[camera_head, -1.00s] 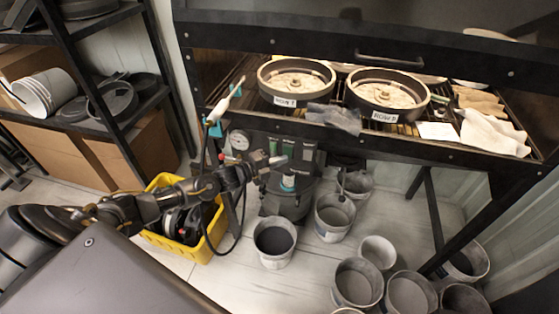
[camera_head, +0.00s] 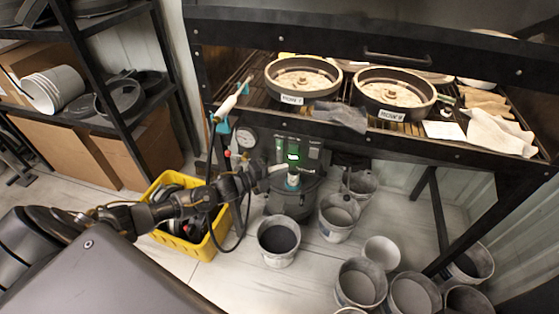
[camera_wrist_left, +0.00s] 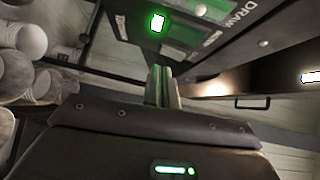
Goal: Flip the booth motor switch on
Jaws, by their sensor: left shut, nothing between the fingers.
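A dark control panel (camera_head: 313,151) with a few switch modules hangs under the front of the booth table. A green light (camera_head: 293,154) glows on its middle module; the label there is too small to read. In the left wrist view a green-lit element (camera_wrist_left: 157,22) shows on the panel, beside lettering that reads DRAW (camera_wrist_left: 233,14). My left gripper (camera_head: 280,168) is just below the panel, shut and empty. Its closed fingers (camera_wrist_left: 163,85) point toward the panel's lower edge, and whether they touch it cannot be told. My right gripper is not in view.
A round gauge (camera_head: 245,138) and a hanging white-handled tool (camera_head: 230,104) are left of the panel. Two round pans (camera_head: 303,79) sit on the grate above. A yellow crate (camera_head: 199,245) and several buckets (camera_head: 278,241) stand on the floor below.

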